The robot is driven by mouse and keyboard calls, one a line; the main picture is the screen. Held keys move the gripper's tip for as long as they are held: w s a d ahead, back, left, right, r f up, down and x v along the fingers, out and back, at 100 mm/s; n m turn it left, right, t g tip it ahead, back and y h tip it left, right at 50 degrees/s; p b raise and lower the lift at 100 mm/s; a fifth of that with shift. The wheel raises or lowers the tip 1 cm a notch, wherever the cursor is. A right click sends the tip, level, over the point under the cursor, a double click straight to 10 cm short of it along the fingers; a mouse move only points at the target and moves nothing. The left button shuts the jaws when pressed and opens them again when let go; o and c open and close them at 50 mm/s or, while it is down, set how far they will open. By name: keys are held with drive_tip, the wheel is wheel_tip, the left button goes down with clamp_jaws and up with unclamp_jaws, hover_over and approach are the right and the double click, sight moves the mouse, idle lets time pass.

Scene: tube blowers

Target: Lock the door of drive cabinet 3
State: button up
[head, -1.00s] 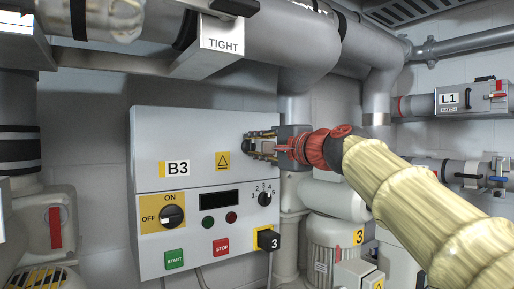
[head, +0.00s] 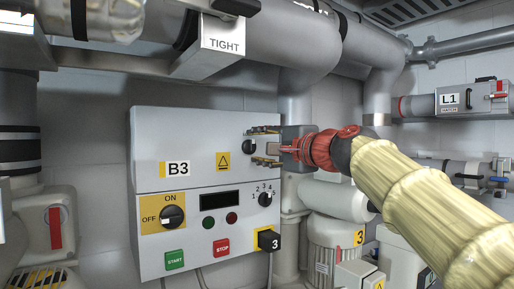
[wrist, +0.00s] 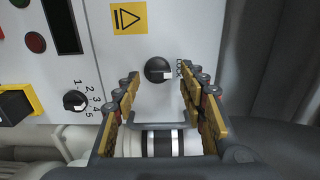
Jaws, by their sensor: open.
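Drive cabinet B3 (head: 195,140) is on the wall in the head view, its upper door flush with the front. A round black lock knob (wrist: 158,70) sits on the door and also shows in the head view (head: 248,146). In the wrist view its light mark points right, toward a partly hidden label that seems to read LOCK (wrist: 181,69). My gripper (head: 265,146) is open at the door's right side. In the wrist view its yellow-padded fingers (wrist: 158,98) are spread either side of the knob, apart from it.
A grey pipe (head: 296,100) runs close behind my gripper. Pipes also cross above.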

drive_tip(key=v, duration=1)
drive_tip(key=shift+s+d, duration=0.2)
drive_tip(key=shift+s, duration=0.15)
drive_tip(key=s+d+f+n+g+h, duration=0.1)
drive_tip(key=d+f+n+g+h, duration=0.15)
drive_tip(key=f, duration=0.95)
drive_tip(key=s+d+f+n+g+h, duration=0.1)
drive_tip(key=s+f+n+g+h, duration=0.15)
drive_tip(key=f, duration=0.95)
drive_tip(key=s+d+f+n+g+h+b, duration=0.1)
drive_tip(key=s+d+f+n, duration=0.1)
drive_tip(key=s+f, duration=0.6)
drive_tip(key=s+d+f+n+g+h+b, duration=0.1)
drive_tip(key=s+d+f, duration=0.3)
drive_tip(key=s+f, duration=0.4)
drive_tip(key=s+d+f+n+g+h+b, duration=0.1)
drive_tip(key=s+d+f+n+g+h, duration=0.1)
drive_tip(key=s+f, duration=0.6)
wheel_tip(320, 180, down, 8)
drive_tip(key=shift+d+r+n+h, duration=0.2)
drive_tip(key=shift+d+n+h, duration=0.3)
drive_tip(key=shift+d, duration=0.2)
